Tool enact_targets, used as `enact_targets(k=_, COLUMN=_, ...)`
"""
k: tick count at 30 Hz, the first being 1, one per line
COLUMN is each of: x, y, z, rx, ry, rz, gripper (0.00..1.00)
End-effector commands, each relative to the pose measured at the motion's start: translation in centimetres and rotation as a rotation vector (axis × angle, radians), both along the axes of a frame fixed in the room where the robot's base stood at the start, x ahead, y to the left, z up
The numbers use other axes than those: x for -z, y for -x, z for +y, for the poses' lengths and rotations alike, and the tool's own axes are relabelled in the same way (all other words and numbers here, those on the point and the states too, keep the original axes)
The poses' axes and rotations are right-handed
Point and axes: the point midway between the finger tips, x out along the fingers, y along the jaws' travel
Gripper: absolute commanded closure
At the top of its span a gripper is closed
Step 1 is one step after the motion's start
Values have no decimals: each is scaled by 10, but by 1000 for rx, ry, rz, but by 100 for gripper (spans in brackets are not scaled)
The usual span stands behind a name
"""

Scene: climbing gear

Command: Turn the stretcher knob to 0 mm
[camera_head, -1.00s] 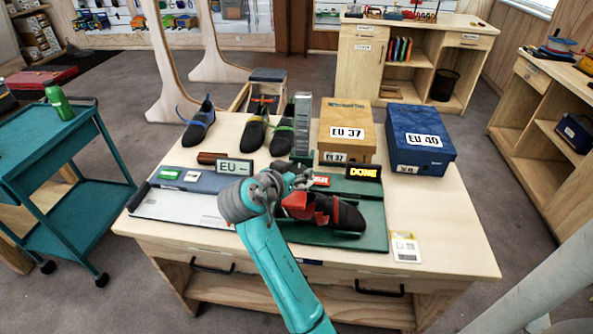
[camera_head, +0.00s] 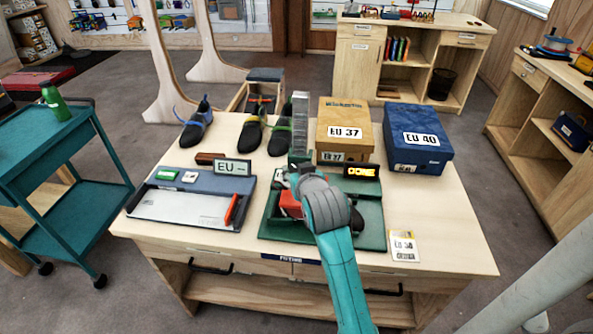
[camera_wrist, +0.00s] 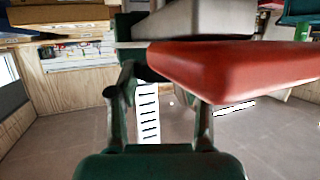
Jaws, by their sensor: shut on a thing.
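The red stretcher part (camera_head: 289,205) shows just left of my arm in the head view, on the green fitting base (camera_head: 273,228). My arm hides most of the shoe there. My gripper (camera_head: 291,178) is over the back left of this base, and its fingertips are hard to see. In the wrist view, my gripper (camera_wrist: 165,90) has dark fingers on either side of a narrow gap. A large red piece (camera_wrist: 240,65) covers the upper part of the right finger. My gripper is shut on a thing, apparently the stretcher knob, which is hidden. No scale reading is legible.
An EU display (camera_head: 233,168) and a lit DONE sign (camera_head: 362,171) stand behind. Several shoes, an EU 37 box (camera_head: 345,130) and an EU 40 box (camera_head: 420,139) line the back.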

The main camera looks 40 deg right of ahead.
Motion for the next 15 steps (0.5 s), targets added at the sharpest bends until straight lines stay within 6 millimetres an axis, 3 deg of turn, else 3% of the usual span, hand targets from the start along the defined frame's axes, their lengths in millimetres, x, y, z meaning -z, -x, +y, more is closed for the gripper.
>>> enact_targets(k=15, x=1, y=2, z=-9, rx=-461, ry=-3, rz=3, gripper=86)
